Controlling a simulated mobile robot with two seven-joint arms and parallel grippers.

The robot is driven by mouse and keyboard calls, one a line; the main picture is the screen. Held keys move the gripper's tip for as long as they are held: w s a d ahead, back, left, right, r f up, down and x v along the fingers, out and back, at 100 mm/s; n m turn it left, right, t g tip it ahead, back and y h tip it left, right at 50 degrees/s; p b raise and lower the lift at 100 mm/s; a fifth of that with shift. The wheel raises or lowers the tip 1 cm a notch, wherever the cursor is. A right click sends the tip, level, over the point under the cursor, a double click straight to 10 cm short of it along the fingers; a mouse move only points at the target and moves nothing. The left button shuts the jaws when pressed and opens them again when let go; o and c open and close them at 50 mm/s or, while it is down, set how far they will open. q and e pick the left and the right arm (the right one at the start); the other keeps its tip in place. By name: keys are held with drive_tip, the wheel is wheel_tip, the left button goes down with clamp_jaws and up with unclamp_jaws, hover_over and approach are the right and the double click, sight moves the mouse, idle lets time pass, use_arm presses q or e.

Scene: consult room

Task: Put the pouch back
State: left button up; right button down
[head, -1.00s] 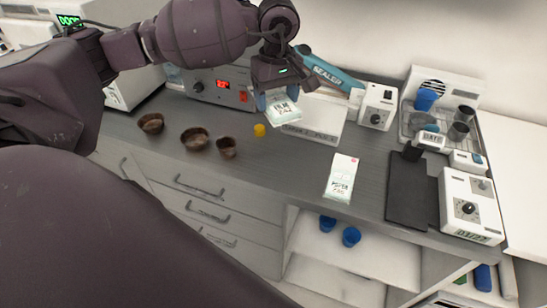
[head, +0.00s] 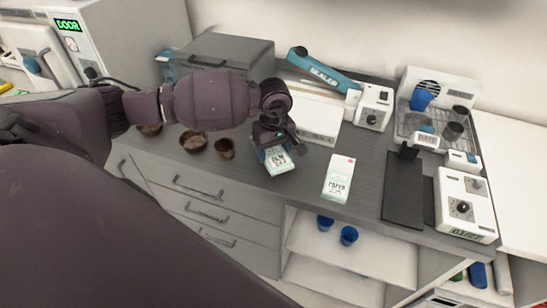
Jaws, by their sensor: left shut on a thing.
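A white and green pouch (head: 278,161) with printed lettering is in my left gripper (head: 271,146), which is shut on its upper end. The pouch is low over the counter, near its front edge; I cannot tell whether it touches the surface. A second, similar white pouch (head: 339,178) labelled "PAPER" lies on the counter to the right, apart from the held one. My right gripper is not in view.
Brown bowls (head: 193,142) and a brown cup (head: 224,149) stand left of the gripper. Behind are a blue sealer (head: 324,72) and a white box (head: 318,122). A black plate (head: 403,190) and a white dial device (head: 464,206) are at right. Blue cups (head: 348,236) sit on the shelf below.

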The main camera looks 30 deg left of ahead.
sight(274, 151)
use_arm(q)
wheel_tip(274, 151, down, 4)
drive_tip(key=shift+r, duration=0.1)
idle(0.4)
drive_tip(key=o, duration=0.9)
drive_tip(key=shift+o, duration=0.2)
